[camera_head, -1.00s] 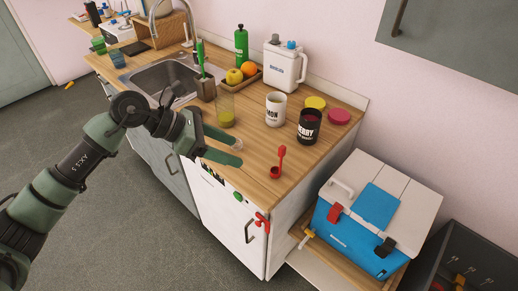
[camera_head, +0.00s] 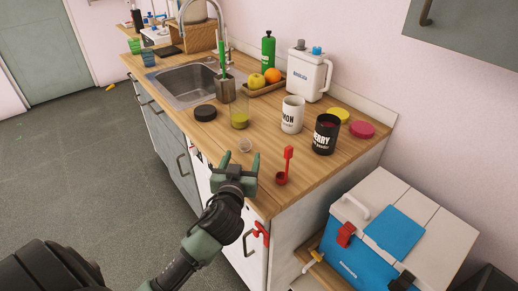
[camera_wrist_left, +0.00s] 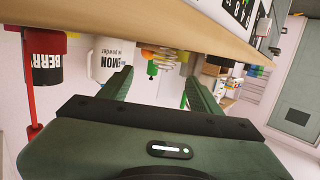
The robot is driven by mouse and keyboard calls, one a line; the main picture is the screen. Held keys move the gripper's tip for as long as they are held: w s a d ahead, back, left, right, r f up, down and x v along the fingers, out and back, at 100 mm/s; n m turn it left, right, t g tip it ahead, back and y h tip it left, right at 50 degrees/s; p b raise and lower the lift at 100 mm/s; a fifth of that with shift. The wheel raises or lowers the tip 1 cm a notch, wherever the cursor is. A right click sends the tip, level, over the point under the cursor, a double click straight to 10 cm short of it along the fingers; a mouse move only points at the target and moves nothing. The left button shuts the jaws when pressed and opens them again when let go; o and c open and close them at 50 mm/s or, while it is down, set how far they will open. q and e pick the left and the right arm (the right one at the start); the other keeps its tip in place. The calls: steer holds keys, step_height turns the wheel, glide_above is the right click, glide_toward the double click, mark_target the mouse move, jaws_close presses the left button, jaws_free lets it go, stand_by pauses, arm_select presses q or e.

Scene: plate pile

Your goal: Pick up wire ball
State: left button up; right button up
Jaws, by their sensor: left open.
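A small, pale, round wire ball (camera_head: 245,145) sits on the wooden counter (camera_head: 262,203) near its front edge. In the left wrist view, which is upside down, the wire ball (camera_wrist_left: 160,53) shows as pale wire loops between and beyond the fingers. My left gripper (camera_head: 241,161) is open and empty at the counter's front edge, its fingers pointing towards the ball, which is just beyond the tips. The fingers also show apart in the left wrist view (camera_wrist_left: 158,76). My right gripper is not in view.
A red scoop (camera_head: 285,165) stands just right of the gripper. The sink (camera_head: 185,83) is at the left, a blue cooler (camera_head: 370,262) at the lower right.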

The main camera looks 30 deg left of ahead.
mark_target(244, 148)
arm_select(q)
steer(key=x, duration=0.2)
steer(key=p+x, duration=0.1)
steer(key=x, duration=0.3)
steer(key=shift+w+a+f, duration=0.15)
steer(key=shift+a+f, duration=0.05)
steer(key=shift+a, duration=0.25)
steer(key=shift+w+a+f, duration=0.15)
steer(key=shift+w+f, duration=0.05)
steer(key=shift+w, duration=0.2)
jaws_close()
